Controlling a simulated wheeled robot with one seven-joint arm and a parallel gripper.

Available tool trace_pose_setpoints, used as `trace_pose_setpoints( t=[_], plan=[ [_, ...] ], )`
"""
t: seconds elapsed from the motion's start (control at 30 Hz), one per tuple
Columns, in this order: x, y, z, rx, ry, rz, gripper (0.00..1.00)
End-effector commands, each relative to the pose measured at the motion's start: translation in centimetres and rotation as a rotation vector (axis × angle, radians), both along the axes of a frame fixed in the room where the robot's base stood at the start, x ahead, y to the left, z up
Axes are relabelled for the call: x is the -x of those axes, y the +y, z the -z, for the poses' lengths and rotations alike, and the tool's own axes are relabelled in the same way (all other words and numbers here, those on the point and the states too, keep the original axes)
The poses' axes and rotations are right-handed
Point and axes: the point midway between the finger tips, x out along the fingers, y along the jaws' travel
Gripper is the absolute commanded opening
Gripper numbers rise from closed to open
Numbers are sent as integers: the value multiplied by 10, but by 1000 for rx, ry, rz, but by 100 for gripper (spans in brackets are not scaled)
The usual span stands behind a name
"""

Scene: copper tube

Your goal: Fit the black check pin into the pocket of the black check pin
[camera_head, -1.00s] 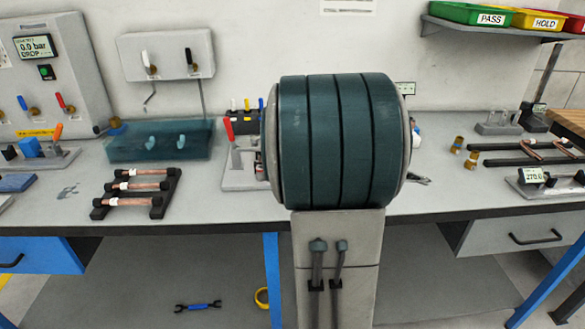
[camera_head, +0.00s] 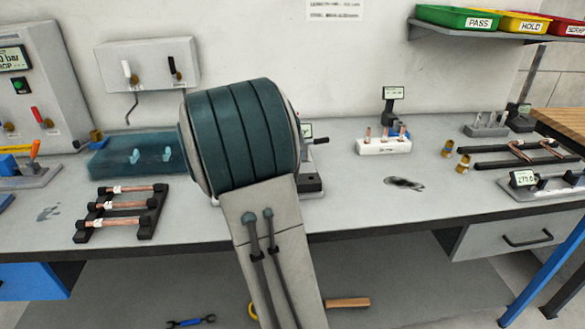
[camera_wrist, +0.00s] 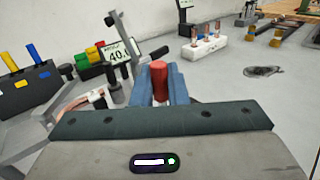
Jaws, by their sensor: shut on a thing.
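My gripper (camera_wrist: 159,72) is shut on a red handle-like piece (camera_wrist: 159,82), upright between its two blue-grey fingers in the wrist view. Its lower part is hidden, so I cannot tell whether it is loose or part of a fixture. A black block (camera_wrist: 28,90) with yellow and blue upright pieces stands apart at the left. I cannot make out a black check pin or its pocket. In the head view my own arm hides the gripper and what it holds.
A grey fixture with a copper tube (camera_wrist: 98,97) and a display (camera_wrist: 118,50) stand close left of the gripper. A white block with copper pieces (camera_head: 384,145) lies to the right, near a dark flat patch (camera_head: 404,183). A rack of copper tubes (camera_head: 122,207) is at the left.

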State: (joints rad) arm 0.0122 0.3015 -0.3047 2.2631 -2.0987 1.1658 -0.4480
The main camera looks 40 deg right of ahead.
Motion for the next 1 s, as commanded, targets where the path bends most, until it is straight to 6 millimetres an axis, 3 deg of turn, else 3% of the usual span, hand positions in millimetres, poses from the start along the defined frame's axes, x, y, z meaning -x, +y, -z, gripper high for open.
trace_pose_setpoints(
  t=[0.23,0.67,0.7,0.77,1.0],
  plan=[
    [0,1,35,-1,4,-1,0],
    [-1,1,42,-1,0,-3,0],
    [-1,1,42,-1,0,-3,16],
    [-1,1,41,-1,0,-3,33],
    [-1,1,41,-1,1,-2,35]
  ],
)
